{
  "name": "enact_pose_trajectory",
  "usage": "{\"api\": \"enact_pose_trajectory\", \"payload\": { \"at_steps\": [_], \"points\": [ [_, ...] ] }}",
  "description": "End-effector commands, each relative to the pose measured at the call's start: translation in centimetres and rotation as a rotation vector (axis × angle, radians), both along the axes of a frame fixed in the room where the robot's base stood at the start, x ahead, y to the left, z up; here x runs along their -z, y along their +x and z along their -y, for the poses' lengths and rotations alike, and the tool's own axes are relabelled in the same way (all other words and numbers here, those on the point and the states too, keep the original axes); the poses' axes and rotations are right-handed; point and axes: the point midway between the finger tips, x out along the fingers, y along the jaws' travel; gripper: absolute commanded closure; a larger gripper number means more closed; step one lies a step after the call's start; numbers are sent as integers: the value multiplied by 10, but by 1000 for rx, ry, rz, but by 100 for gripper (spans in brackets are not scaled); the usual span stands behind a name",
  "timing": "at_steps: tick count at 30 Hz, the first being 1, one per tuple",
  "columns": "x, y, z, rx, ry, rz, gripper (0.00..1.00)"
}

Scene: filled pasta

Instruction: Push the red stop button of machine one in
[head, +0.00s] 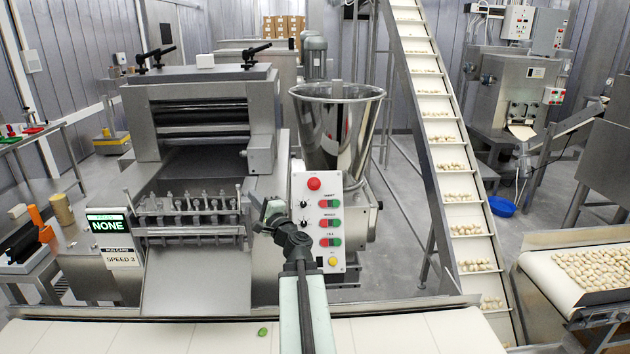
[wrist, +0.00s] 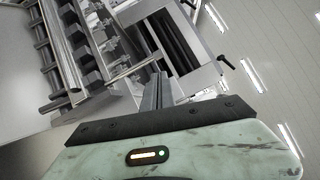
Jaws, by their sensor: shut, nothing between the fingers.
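A white control panel (head: 318,222) stands on the front of the pasta machine (head: 208,110), beside its steel hopper (head: 336,125). A large round red button (head: 314,183) sits at the top of the panel, with pairs of red and green buttons and a yellow button below it. No label naming machine one is readable. My gripper (head: 270,208) is in front of the machine, left of and a little lower than the red button, apart from it in the picture. Its fingers (wrist: 158,90) are shut and empty in the wrist view, pointing towards the machine's rollers. The panel is not visible there.
A cream conveyor belt (head: 215,337) runs along the front, with a small green piece (head: 262,332) on it. An inclined conveyor (head: 440,140) carrying pasta rises to the right. A display (head: 108,225) at left reads "NONE". Another machine (head: 515,90) stands at the back right.

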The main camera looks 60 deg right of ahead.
Motion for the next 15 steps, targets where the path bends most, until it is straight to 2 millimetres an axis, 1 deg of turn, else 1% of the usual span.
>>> {"api": "enact_pose_trajectory", "payload": {
  "at_steps": [1, 3, 6, 9, 10, 12, 15],
  "points": [
    [-10, -22, 27, 63, 41, 40, 100],
    [-18, -51, 60, 147, 104, 98, 100],
    [-26, -90, 98, 244, 181, 171, 100],
    [-29, -118, 122, 310, 236, 221, 100],
    [-29, -124, 127, 323, 248, 233, 100],
    [-29, -134, 135, 346, 267, 251, 100],
    [-29, -139, 139, 357, 278, 261, 100]
  ]
}}
